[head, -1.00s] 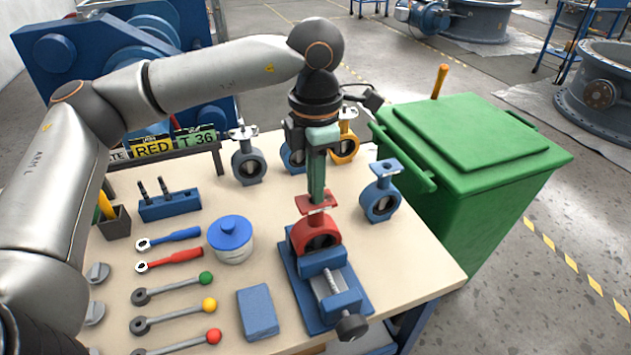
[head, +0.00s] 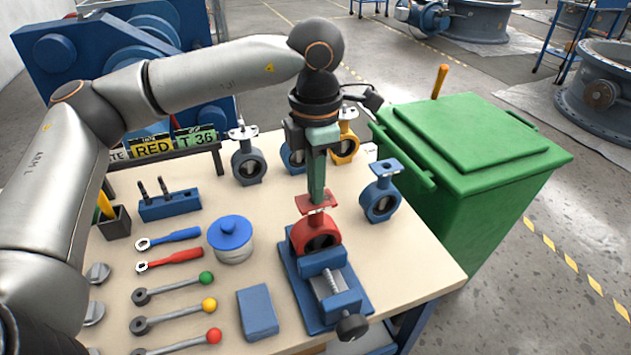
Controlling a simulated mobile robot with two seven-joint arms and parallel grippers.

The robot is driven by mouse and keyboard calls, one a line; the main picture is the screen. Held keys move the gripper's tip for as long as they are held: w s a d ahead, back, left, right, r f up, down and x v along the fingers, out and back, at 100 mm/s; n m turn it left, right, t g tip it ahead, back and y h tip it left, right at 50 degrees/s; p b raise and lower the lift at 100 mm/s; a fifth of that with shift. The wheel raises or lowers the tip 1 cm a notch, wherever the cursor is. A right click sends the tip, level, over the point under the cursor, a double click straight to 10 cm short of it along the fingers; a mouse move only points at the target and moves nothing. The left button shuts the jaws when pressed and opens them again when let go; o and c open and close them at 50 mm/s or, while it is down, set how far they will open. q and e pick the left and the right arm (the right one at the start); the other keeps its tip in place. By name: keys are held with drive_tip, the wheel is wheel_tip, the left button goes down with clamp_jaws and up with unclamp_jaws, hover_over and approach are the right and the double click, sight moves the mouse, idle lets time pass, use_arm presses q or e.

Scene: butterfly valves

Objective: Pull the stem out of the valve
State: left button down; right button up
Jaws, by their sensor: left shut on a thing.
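The red butterfly valve (head: 317,238) sits upright in the blue vise (head: 328,290) near the table's front right. Its red top flange (head: 317,203) is above the round body. My left gripper (head: 317,194) comes straight down over the valve, its green fingers shut at the top of the valve, on the stem. The stem itself is mostly hidden by the fingers, and I cannot tell how far it stands out of the body. My right gripper is not in view.
Blue (head: 380,192), grey (head: 248,160) and yellow (head: 344,146) valves stand around the arm. A blue-lidded jar (head: 231,239), wrenches and several ball-ended levers lie to the left. A green bin (head: 470,175) stands right of the table.

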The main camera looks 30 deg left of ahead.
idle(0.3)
use_arm(q)
drive_tip(key=shift+r, duration=0.1)
drive_tip(key=shift+w+r+p, duration=0.1)
drive_tip(key=shift+r+p, duration=0.35)
drive_tip(key=shift+r, duration=0.25)
idle(0.6)
drive_tip(key=shift+r+p, duration=2.05)
drive_tip(key=shift+r, duration=0.7)
idle(3.5)
